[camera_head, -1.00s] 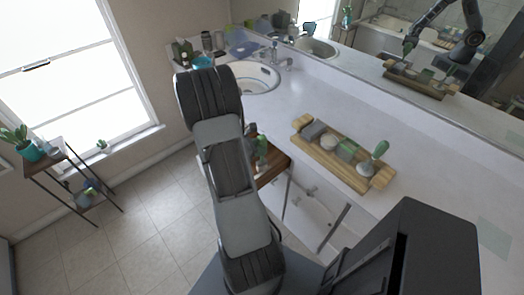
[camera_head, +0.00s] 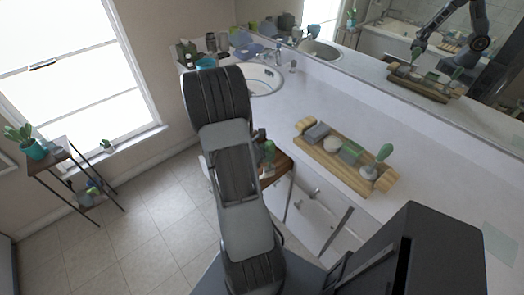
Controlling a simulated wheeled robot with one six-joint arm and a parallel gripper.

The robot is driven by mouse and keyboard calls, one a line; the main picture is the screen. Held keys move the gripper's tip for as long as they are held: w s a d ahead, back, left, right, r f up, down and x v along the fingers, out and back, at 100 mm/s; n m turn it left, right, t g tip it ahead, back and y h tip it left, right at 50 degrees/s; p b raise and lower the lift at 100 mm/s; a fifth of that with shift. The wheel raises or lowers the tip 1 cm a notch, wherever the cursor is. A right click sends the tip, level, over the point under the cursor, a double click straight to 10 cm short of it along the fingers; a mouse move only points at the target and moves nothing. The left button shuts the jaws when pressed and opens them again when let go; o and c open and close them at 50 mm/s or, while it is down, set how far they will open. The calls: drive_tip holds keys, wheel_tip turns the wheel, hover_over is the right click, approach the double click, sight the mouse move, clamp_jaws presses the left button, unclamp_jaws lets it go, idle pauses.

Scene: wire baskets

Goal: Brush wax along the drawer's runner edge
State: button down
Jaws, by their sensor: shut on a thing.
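The open wooden drawer (camera_head: 280,169) juts out from the white vanity front, partly hidden behind my arm. My gripper (camera_head: 263,136) shows only as a small dark part beside my arm, over the drawer. It is shut on a green-handled tool, apparently a brush (camera_head: 269,151). The tool is roughly upright above the drawer; its lower end is too small to tell whether it touches the runner edge. A wooden tray (camera_head: 335,166) on the counter holds a grey block (camera_head: 317,132), a pale round piece (camera_head: 332,144), a green block (camera_head: 350,152) and another green-handled tool (camera_head: 383,153).
The white counter (camera_head: 420,185) has bare room around the tray. A sink (camera_head: 262,79) and several bottles and cups stand at the far end. A mirror lines the wall. A plant shelf (camera_head: 75,160) stands by the window; the tiled floor between is clear.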

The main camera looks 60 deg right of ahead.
drive_tip(key=shift+s+a, duration=0.15)
drive_tip(key=shift+s, duration=0.3)
drive_tip(key=shift+s+d+b, duration=0.15)
drive_tip(key=shift+s+d, duration=0.1)
drive_tip(key=shift+d, duration=0.55)
drive_tip(key=shift+s+d+b, duration=0.15)
drive_tip(key=shift+s+d, duration=0.1)
drive_tip(key=shift+d, duration=0.6)
drive_tip(key=shift+s+d+b, duration=0.15)
drive_tip(key=shift+s+d, duration=0.1)
drive_tip(key=shift+d, duration=0.55)
drive_tip(key=shift+w+d, duration=0.2)
drive_tip(key=shift+w, duration=0.45)
drive_tip(key=shift+w+d, duration=0.2)
drive_tip(key=shift+w, duration=0.5)
drive_tip(key=shift+w+d, duration=0.2)
drive_tip(key=shift+w, duration=0.45)
drive_tip(key=shift+s, duration=0.15)
drive_tip(key=shift+s+a+b, duration=0.1)
drive_tip(key=shift+s+a, duration=0.1)
drive_tip(key=shift+s, duration=0.45)
drive_tip(key=shift+s+a+b, duration=0.1)
drive_tip(key=shift+s+a, duration=0.15)
drive_tip(key=shift+s, duration=0.35)
drive_tip(key=shift+s+a+b, duration=0.1)
drive_tip(key=shift+s+a, duration=0.1)
drive_tip(key=shift+s, duration=0.45)
drive_tip(key=shift+r, duration=0.2)
